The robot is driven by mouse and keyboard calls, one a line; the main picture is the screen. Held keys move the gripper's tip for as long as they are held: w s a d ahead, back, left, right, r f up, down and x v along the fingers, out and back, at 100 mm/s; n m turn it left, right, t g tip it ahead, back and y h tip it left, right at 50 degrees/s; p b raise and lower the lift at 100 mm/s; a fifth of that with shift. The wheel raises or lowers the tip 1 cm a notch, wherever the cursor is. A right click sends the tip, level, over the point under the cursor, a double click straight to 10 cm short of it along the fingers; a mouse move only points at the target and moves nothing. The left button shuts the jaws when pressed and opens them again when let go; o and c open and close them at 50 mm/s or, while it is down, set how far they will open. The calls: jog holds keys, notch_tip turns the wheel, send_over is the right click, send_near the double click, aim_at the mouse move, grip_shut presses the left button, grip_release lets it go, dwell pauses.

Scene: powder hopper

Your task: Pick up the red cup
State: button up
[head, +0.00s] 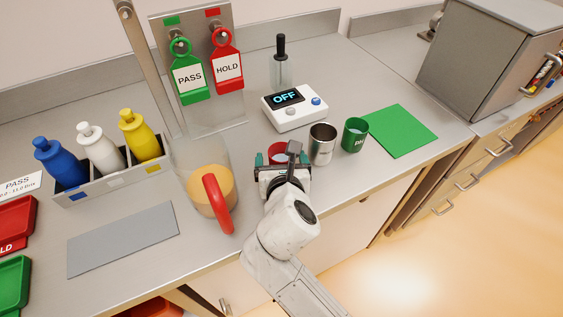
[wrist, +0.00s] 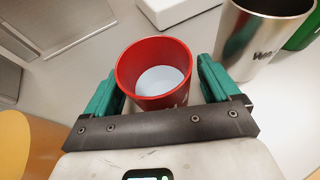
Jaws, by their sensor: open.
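The red cup (wrist: 154,76) stands upright on the steel counter, with a pale blue-white inside bottom or contents. In the head view the red cup (head: 278,150) is mostly hidden behind my gripper (head: 280,163). In the wrist view my gripper (wrist: 160,88) is open, with one green finger on each side of the cup. A small gap shows beside the cup on both sides. I cannot tell how far down the fingers reach along it.
A steel cup (head: 321,145) stands close on the right, then a green cup (head: 354,135) and a green mat (head: 400,131). A clear pitcher with a red handle (head: 217,203) stands close on the left. The OFF device (head: 295,108) is behind. A grey mat (head: 124,240) lies front left.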

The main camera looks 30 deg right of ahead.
jog(key=c, duration=1.1)
jog(key=shift+r, duration=0.1)
